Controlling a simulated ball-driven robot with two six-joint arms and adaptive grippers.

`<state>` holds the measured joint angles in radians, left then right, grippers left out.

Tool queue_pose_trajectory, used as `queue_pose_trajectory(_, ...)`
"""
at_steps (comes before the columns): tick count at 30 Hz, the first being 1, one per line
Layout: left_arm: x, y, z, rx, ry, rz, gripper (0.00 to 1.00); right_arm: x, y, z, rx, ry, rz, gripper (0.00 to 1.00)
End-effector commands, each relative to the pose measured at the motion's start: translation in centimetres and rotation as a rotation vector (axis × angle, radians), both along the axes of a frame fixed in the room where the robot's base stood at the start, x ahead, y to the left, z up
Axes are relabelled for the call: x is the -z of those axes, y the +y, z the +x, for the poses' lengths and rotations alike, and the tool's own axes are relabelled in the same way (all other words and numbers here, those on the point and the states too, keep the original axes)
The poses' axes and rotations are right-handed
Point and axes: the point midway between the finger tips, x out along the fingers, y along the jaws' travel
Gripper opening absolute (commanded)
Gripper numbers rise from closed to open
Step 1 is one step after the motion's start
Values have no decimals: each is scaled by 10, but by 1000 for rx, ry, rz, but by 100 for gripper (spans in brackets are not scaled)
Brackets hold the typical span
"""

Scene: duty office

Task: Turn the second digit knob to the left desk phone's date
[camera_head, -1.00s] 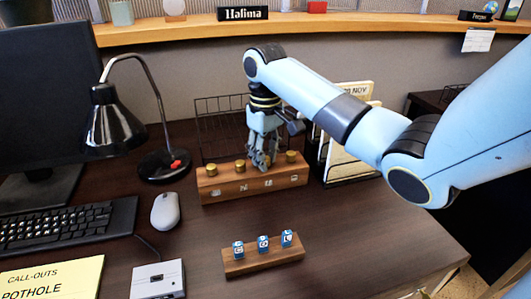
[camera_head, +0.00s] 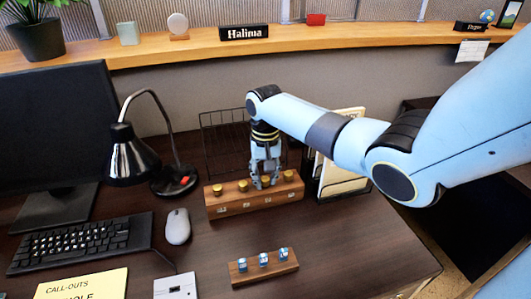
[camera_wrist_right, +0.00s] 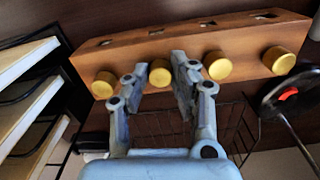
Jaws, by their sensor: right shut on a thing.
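A wooden block (camera_head: 235,207) with a row of brass knobs stands on the desk. Small windows line its front, too small to read. My right gripper (camera_head: 265,183) points down at the third knob from the left in the head view. In the right wrist view my gripper's fingers (camera_wrist_right: 160,82) are on both sides of that brass knob (camera_wrist_right: 160,75), shut on it. The other knobs show free, such as one beside it (camera_wrist_right: 218,65). A pale device with a small dark panel (camera_head: 176,287) is cut off at the bottom; I cannot tell whether it is a phone. My left gripper is out of view.
A black wire basket (camera_head: 222,140) stands behind the block and a paper rack (camera_head: 340,180) to its right. A desk lamp (camera_head: 130,160), mouse (camera_head: 178,227) and keyboard (camera_head: 80,243) are at left. A small stand with blue-and-white cubes (camera_head: 263,267) is in front.

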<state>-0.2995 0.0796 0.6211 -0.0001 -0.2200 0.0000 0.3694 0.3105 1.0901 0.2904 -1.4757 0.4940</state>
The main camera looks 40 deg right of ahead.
Motion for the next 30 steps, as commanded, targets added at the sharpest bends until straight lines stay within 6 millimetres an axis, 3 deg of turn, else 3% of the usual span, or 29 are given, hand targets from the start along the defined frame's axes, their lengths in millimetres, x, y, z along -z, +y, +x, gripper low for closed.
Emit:
queue_pose_trajectory(15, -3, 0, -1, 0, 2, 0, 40, -1, 0, 1, 24, -3, 0, 0)
queue_pose_trajectory(16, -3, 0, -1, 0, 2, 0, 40, -1, 0, 1, 24, -3, 0, 26)
queue_pose_trajectory(21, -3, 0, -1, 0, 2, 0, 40, -1, 0, 1, 24, -2, 1, 47)
queue_pose_trajectory(30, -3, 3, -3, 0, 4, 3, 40, -3, 0, 1, 24, -2, 0, 47)
